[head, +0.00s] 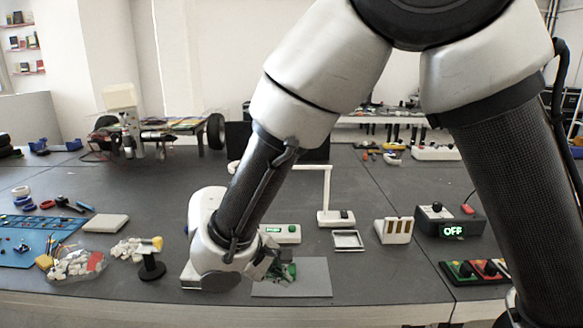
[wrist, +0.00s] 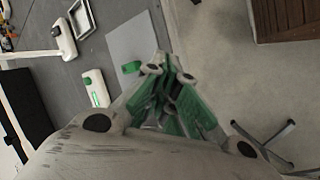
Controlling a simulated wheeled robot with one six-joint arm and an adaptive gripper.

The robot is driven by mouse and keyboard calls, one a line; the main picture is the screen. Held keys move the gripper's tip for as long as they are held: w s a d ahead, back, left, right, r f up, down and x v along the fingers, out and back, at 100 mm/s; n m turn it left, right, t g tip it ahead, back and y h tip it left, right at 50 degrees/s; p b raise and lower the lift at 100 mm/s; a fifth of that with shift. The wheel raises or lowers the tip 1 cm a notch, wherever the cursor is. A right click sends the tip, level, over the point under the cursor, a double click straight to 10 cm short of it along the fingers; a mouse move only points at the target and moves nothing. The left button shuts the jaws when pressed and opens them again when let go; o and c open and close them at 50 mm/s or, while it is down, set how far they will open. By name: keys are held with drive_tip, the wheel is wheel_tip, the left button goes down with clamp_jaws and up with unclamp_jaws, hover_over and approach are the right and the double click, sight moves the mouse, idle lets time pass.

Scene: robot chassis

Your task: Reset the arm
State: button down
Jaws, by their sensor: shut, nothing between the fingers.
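My arm reaches down across the middle of the head view, bent at the elbow. My gripper (head: 281,266) is low over a flat grey plate (head: 312,281) near the table's front edge. In the wrist view the green-padded fingers of my gripper (wrist: 166,66) are drawn together with nothing between them. A small green piece (wrist: 131,67) lies at the edge of the grey plate, which also shows in the wrist view (wrist: 128,38), left of the fingertips and apart from them. I cannot tell my gripper's exact height above the plate.
A white box with a green button (head: 283,233) stands just behind my gripper. A white lamp (head: 334,217), small tray (head: 348,240), slotted holder (head: 394,230) and box reading OFF (head: 450,228) stand to the right. A bag of pieces (head: 75,263) and black stand (head: 151,268) are left.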

drive_tip(key=s+d+r+m+y, duration=0.1)
drive_tip(key=s+d+r+m, duration=0.2)
drive_tip(key=d, duration=1)
drive_tip(key=s+d+r+m+y, duration=0.2)
drive_tip(key=s+d+r+m, duration=0.2)
drive_tip(key=d+r, duration=0.5)
drive_tip(key=s+d+r+m+y, duration=0.1)
drive_tip(key=s+d+r+m, duration=0.2)
drive_tip(key=d, duration=1.4)
wheel_tip(320, 180, up, 4)
drive_tip(key=shift+s+d+r+y, duration=0.1)
drive_tip(key=shift+s+d+y, duration=0.15)
drive_tip(key=shift+y, duration=0.05)
